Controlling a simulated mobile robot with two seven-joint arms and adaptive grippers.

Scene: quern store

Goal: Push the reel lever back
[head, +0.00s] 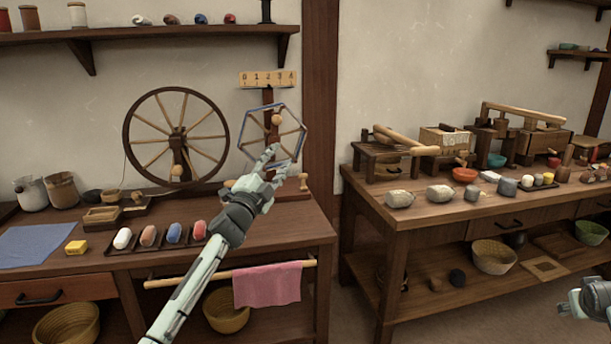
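The reel (245,133) stands at the right end of the left bench. It has a blue six-sided rim, wooden spokes and a dark post, with a numbered dial board (267,79) above. A pale wooden knob (277,120) shows near its hub. A small light wooden piece (304,183) shows low beside my gripper; I cannot tell whether it is the lever. My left gripper (286,160) is open in front of the reel's lower part and hides some of its base. I cannot tell whether it touches anything. My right gripper (592,300) is partly cut off at the right edge.
A spinning wheel (177,138) stands left of the reel. A dark tray (158,238) of coloured wool rolls lies in front of it. A pink cloth (267,285) hangs on a rail below. The right bench (425,220) holds querns, stones and bowls. A gap separates the benches.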

